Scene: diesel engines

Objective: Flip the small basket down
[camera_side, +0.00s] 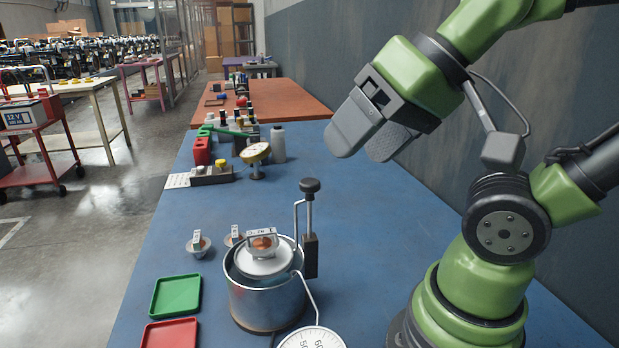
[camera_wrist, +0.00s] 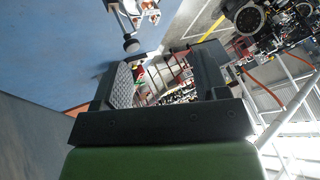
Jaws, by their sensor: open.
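A metal pot (camera_side: 262,300) stands on the blue table in the side view. A round pale holder (camera_side: 264,262) with a copper-coloured piece and a white tag sits in its mouth; I cannot tell for sure whether this is the small basket. A black-knobbed upright rod (camera_side: 310,200) with a dark block stands at the pot's right rim. My gripper (camera_side: 368,142) is open and empty, high above the table, behind and right of the pot. In the wrist view my gripper (camera_wrist: 160,82) shows two spread fingers with nothing between them; a dark knob (camera_wrist: 131,45) shows beyond.
A green tray (camera_side: 176,296) and a red tray (camera_side: 170,334) lie left of the pot. Two small tagged pieces (camera_side: 198,244) sit behind them. A dial (camera_side: 312,341) is in front. Bottles and a yellow gauge (camera_side: 256,152) stand farther back. The table's right middle is clear.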

